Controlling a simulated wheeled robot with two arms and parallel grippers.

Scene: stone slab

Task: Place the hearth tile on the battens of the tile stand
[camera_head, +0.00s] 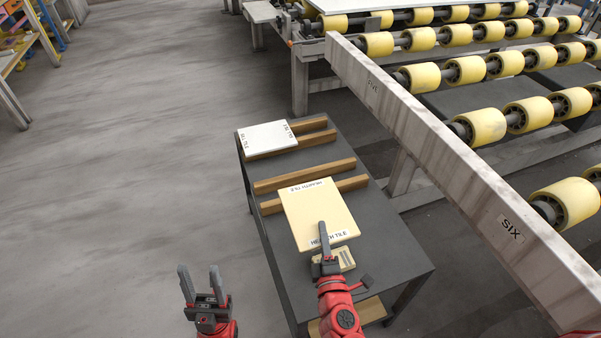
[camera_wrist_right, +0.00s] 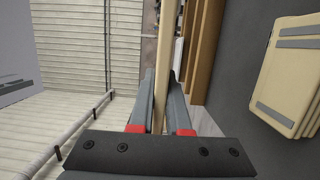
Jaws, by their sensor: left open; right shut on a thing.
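The hearth tile (camera_head: 312,212), a cream slab lettered at both ends, is over the near part of the dark grey tile stand (camera_head: 385,262). My right gripper (camera_head: 322,226) is shut on its near edge. The tile's far end overlaps a wooden batten (camera_head: 352,183) in the head view. In the right wrist view the tile (camera_wrist_right: 160,75) shows edge-on between the fingers, beside the battens (camera_wrist_right: 205,50) and seemingly clear of them; contact cannot be told. My left gripper (camera_head: 199,272) is open and empty, left of the stand.
A white tile (camera_head: 266,137) lies on the far battens. A stone-coloured beam (camera_head: 440,150) and yellow rollers (camera_head: 480,126) run along the right.

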